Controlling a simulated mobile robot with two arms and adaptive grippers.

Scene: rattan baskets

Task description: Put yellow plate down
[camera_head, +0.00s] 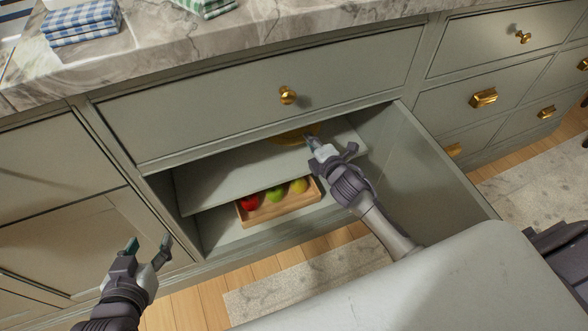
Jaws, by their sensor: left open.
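The yellow plate (297,135) is inside the open cabinet, at the back right of the upper shelf (235,170). Only part of it shows, under the cabinet's top edge. My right gripper (314,143) reaches into the cabinet with its fingertips at the plate's near right edge. I cannot tell whether its fingers grip the rim or only lie beside it. My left gripper (148,243) is open and empty, in front of the closed cabinet front at lower left.
A wooden tray (270,213) with red, green and yellow fruit stands on the lower shelf. The open cabinet door (425,170) is on the right of my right arm. Folded checked cloths (82,22) lie on the marble counter (190,42). The upper shelf's left part is bare.

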